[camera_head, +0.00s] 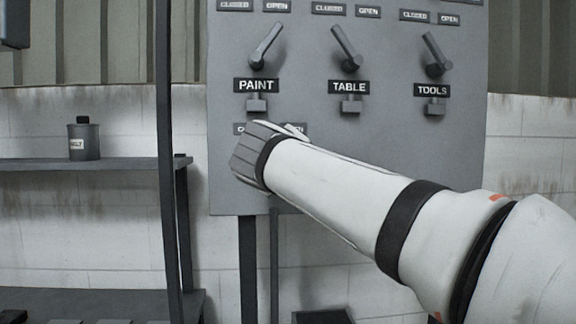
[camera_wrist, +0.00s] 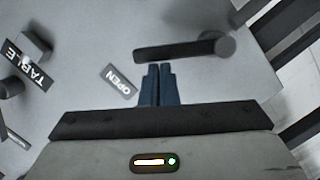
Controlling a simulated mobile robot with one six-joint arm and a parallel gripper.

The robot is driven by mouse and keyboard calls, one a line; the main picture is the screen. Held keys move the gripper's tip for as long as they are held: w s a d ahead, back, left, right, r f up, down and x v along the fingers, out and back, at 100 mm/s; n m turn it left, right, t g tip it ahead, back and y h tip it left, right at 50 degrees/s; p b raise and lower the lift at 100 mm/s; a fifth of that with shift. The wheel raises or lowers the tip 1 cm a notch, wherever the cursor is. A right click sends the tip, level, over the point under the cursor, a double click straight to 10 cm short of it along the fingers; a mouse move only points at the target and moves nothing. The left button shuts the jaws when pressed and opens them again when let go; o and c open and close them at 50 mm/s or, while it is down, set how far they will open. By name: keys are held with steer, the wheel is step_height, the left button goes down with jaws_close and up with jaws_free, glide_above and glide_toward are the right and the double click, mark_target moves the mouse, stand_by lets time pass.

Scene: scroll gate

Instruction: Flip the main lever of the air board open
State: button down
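The air board (camera_head: 330,185) is a grey upright panel. Its lower lever, with a partly covered CLOSED/OPEN label pair, is hidden behind my arm in the head view. In the wrist view a dark lever (camera_wrist: 180,51) reaches left from its round pivot (camera_wrist: 223,45), near an OPEN label (camera_wrist: 119,81). My gripper (camera_wrist: 158,67) has its two blue fingers together with nothing visible between them. The fingertips are right beside the lever's bar; whether they touch it I cannot tell. In the head view my gripper's fingers are hidden behind my wrist.
Three smaller levers stand above: PAINT (camera_head: 265,47), TABLE (camera_head: 346,49) and TOOLS (camera_head: 436,55). Small grey blocks sit under their labels. A shelf (camera_head: 90,164) with a dark can (camera_head: 83,141) is at left, beside a dark post (camera_head: 165,120).

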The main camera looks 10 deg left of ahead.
steer(key=shift+f, duration=0.1)
steer(key=s+a+r, duration=0.3)
steer(key=s, duration=0.7)
steer(key=shift+s+a+r, duration=0.15)
steer(key=shift+s+r, duration=0.2)
steer(key=shift+r, duration=0.05)
